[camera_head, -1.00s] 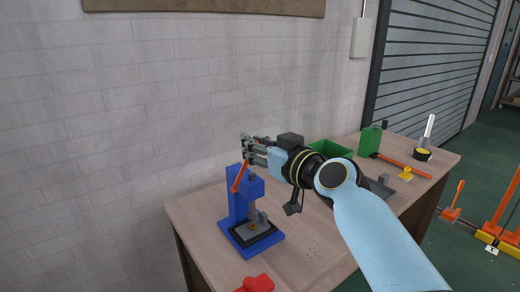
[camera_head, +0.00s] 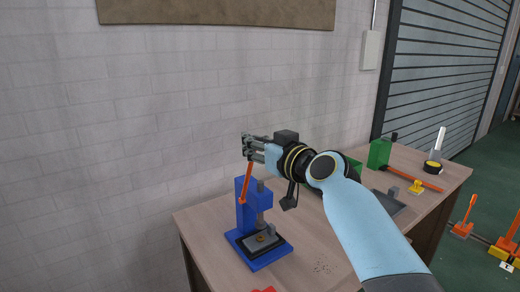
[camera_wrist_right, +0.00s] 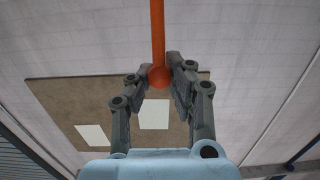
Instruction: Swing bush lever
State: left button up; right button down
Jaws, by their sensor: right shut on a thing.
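The blue press (camera_head: 249,212) stands on the near left part of the table. Its orange bush lever (camera_head: 245,187) rises steeply from the press side, leaning slightly right at its top. My right gripper (camera_head: 252,147) is above the press, shut on the upper end of the lever. In the right wrist view, the lever's round orange knob (camera_wrist_right: 159,76) sits between the fingertips. A grey ram (camera_head: 263,198) hangs at the front of the press, above a small orange-brown bush (camera_head: 262,238) on the black base plate. My left gripper is out of view.
The wooden table (camera_head: 312,258) has bare room right of the press. A red part (camera_head: 264,290) is cut off at the bottom edge. The wall is close behind.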

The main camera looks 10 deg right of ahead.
jog(key=shift+w+a+r, duration=0.15)
jog(key=shift+w+r, duration=0.1)
jog(key=shift+w, duration=0.25)
jog(key=shift+w+a+r, duration=0.15)
jog(key=shift+w+r, duration=0.05)
jog(key=shift+w, duration=0.25)
jog(key=b+x, duration=0.1)
jog(key=x, duration=0.1)
jog(key=r+b+x, duration=0.1)
jog(key=x, duration=0.2)
jog(key=shift+w+a, duration=0.1)
jog(key=shift+w, duration=0.1)
